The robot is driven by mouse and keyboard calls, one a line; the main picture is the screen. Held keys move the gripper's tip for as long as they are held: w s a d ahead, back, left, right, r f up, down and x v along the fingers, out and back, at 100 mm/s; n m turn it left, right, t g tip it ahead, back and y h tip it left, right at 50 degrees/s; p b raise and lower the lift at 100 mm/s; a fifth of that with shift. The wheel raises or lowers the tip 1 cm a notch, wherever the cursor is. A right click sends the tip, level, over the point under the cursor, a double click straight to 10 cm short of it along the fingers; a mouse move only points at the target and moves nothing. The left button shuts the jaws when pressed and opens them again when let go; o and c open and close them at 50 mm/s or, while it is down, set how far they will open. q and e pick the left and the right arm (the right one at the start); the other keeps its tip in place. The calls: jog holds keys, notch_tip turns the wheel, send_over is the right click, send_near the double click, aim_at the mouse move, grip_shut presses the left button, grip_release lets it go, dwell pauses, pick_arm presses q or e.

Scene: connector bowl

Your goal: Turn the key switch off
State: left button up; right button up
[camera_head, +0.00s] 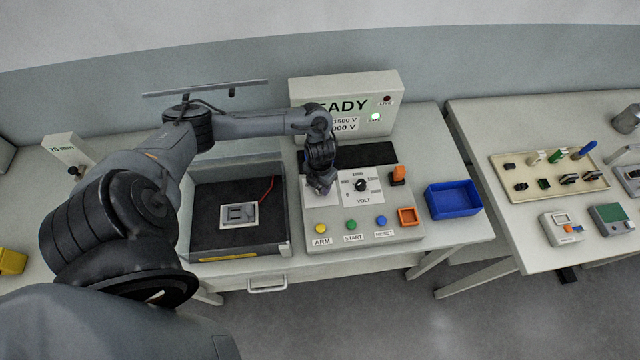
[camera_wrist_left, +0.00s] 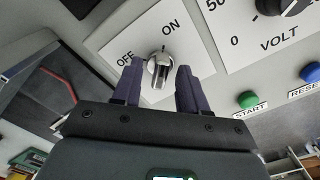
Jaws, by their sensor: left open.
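The key switch (camera_wrist_left: 158,65) is a small shiny metal knob on a white plate, with the labels OFF to its left and ON above it to the right in the left wrist view. I cannot tell for sure which label it points to. In the head view it is hidden by my left gripper. My left gripper (camera_head: 320,187) is over the left part of the sloped control panel (camera_head: 378,228). Its two fingers (camera_wrist_left: 158,87) are open, one on each side of the key switch; touching cannot be told. My right gripper is not in view.
The panel also carries a black VOLT dial (camera_head: 361,185), a yellow ARM button (camera_head: 320,228), a green START button (camera_head: 351,225), a blue RESET button (camera_head: 381,221) and an orange plug (camera_head: 398,174). A display box (camera_head: 350,100) stands behind. A black-lined test box (camera_head: 238,180) is on the left.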

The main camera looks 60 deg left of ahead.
pick_arm(q)
grip_shut()
jog(key=shift+r, duration=0.1)
jog(key=n+p, duration=0.3)
jog(key=shift+r, duration=0.15)
jog(key=n+p, duration=0.4)
jog(key=n, duration=0.1)
jog(key=shift+n, duration=0.4)
jog(key=n+p, duration=0.4)
jog(key=n, duration=0.1)
jog(key=shift+p, duration=0.3)
jog(key=shift+n+p, duration=1.25)
jog(key=shift+n, duration=0.85)
jog(key=shift+f, duration=0.2)
